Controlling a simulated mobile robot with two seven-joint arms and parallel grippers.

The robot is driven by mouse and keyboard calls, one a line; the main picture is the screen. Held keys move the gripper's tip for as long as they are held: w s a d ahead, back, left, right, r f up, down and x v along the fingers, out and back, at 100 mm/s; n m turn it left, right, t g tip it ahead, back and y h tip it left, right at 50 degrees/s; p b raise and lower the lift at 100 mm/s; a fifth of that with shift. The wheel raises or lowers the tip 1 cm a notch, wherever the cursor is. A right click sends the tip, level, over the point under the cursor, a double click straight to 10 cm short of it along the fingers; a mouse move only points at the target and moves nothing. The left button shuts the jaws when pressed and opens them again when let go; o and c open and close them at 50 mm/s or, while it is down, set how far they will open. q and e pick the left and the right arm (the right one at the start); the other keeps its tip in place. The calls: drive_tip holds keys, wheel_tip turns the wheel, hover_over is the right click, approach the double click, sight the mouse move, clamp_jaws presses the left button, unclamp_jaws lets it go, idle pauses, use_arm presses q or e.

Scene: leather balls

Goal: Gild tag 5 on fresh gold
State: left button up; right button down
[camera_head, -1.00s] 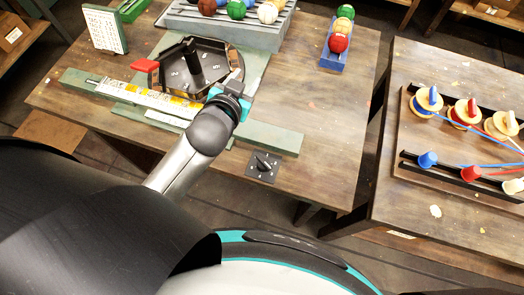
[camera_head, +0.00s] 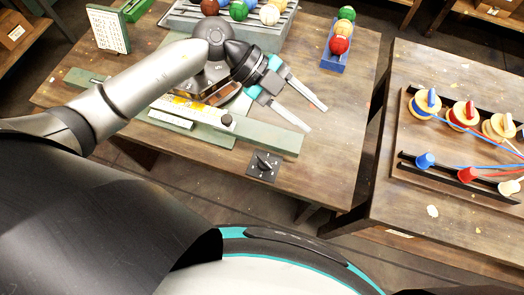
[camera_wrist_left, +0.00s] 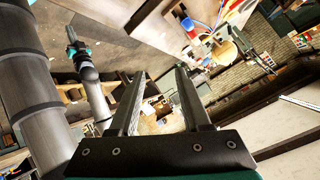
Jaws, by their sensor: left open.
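My left gripper (camera_head: 316,119) is open and empty, above the right part of the table in the head view. Its two fingers also show open in the left wrist view (camera_wrist_left: 155,100). A long green bar (camera_head: 270,137) carries a white and gold strip (camera_head: 190,108) and a black knob (camera_head: 227,120). The dark many-sided tray (camera_head: 222,95) behind the bar is mostly hidden by my left arm. No tag 5 can be read. A second gripper with teal parts, seemingly my right (camera_wrist_left: 76,45), shows small in the left wrist view; its jaws are unclear.
A black dial plate (camera_head: 264,166) sits at the table's front edge. A grey rack (camera_head: 180,20) with coloured balls stands at the back. A blue holder (camera_head: 334,60) with several balls is at right. A white marked board (camera_head: 107,30) stands back left. Another table (camera_head: 440,215) holds thread spools.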

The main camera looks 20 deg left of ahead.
use_arm(q)
drive_tip(key=a+f+n+g+y, duration=0.1)
drive_tip(key=a+f+y, duration=0.1)
drive_tip(key=a+y, duration=0.3)
drive_tip(key=a+f+g+y, duration=0.1)
drive_tip(key=a+f+y, duration=0.15)
drive_tip(key=a, duration=0.55)
approach(264, 159)
drive_tip(key=x, duration=0.8)
drive_tip(key=shift+s, duration=0.15)
clamp_jaws()
